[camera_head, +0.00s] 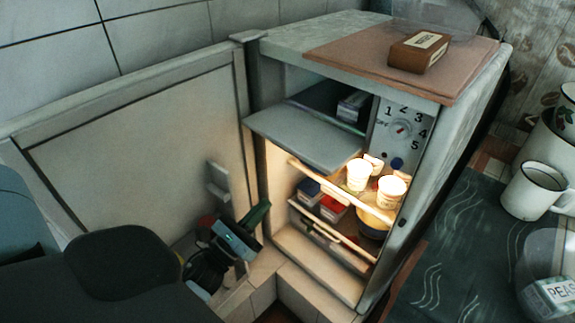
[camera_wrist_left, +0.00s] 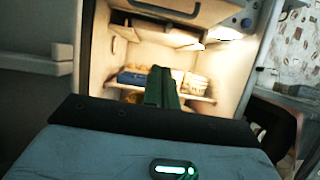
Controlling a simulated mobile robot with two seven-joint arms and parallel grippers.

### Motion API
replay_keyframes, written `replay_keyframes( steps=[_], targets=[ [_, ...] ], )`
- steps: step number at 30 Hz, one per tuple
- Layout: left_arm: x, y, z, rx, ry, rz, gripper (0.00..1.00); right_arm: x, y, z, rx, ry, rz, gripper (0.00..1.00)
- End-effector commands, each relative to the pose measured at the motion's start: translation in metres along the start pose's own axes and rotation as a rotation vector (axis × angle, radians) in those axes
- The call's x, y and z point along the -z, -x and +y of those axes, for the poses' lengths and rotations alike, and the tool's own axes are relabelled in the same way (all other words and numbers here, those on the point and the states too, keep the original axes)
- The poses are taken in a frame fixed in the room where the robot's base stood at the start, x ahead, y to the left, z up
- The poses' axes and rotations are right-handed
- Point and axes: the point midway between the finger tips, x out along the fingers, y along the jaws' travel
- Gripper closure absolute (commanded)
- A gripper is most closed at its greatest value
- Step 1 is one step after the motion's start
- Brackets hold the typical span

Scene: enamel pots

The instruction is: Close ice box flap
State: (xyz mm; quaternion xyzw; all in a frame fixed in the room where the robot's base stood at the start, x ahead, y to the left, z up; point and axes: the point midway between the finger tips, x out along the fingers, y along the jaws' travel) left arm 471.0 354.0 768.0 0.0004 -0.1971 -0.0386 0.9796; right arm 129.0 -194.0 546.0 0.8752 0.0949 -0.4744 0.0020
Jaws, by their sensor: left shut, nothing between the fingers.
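The ice box flap (camera_head: 305,137) is a pale grey panel near the top of the open fridge (camera_head: 385,235). It is swung down and juts out roughly level from the ice box opening (camera_head: 330,100), where a small package (camera_head: 352,106) shows inside. My left gripper (camera_head: 262,207) is low in front of the fridge, by the open door, below the flap and apart from it. Its green fingers are shut and empty; they also show in the left wrist view (camera_wrist_left: 162,72), pointing towards the lit shelves. My right gripper is in neither view.
The fridge door (camera_head: 140,135) stands wide open at left. White tubs (camera_head: 391,190) and packets (camera_head: 333,208) sit on the shelves. A brown box (camera_head: 418,51) lies on a board on top. A white mug (camera_head: 533,190) stands on the counter at right.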

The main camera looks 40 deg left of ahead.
Motion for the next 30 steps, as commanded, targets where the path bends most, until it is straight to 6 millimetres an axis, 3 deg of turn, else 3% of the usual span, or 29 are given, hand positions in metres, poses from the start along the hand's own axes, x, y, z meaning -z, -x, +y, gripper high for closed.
replay_keyframes(
  steps=[8,23,30],
  targets=[
    [-0.002,-0.016,0.0,0.0,0.003,-0.003,1.0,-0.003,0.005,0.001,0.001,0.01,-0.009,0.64],
    [-0.004,-0.106,0.0,0.0,0.004,-0.002,1.0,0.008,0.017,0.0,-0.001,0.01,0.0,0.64],
    [-0.034,-0.11,0.0,-0.001,0.004,-0.001,1.0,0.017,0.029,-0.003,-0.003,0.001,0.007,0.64]
  ],
)
